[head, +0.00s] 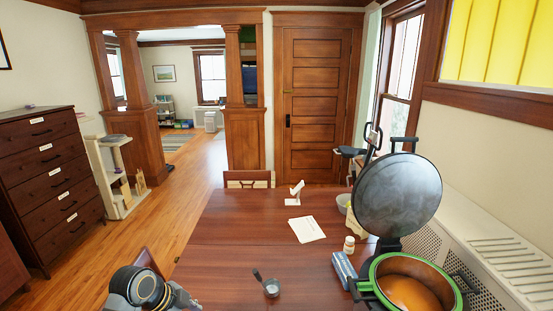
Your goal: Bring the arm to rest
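Part of my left arm (140,288) shows at the bottom left corner, as a dark round joint and a grey link beside the table's left edge. Its gripper fingers do not show. My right arm and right gripper are not in the head view. The brown wooden table (225,243) lies ahead. On it, a small ladle (271,288) with a dark handle lies near the front middle. At the right, a round cooker (385,304) with a green rim stands open, its dark lid (398,195) raised, with an orange-brown surface inside.
A blue box (344,277) and a small white bottle (349,244) stand left of the cooker. A dark dresser (48,185) is at the left. The table's left middle is clear.

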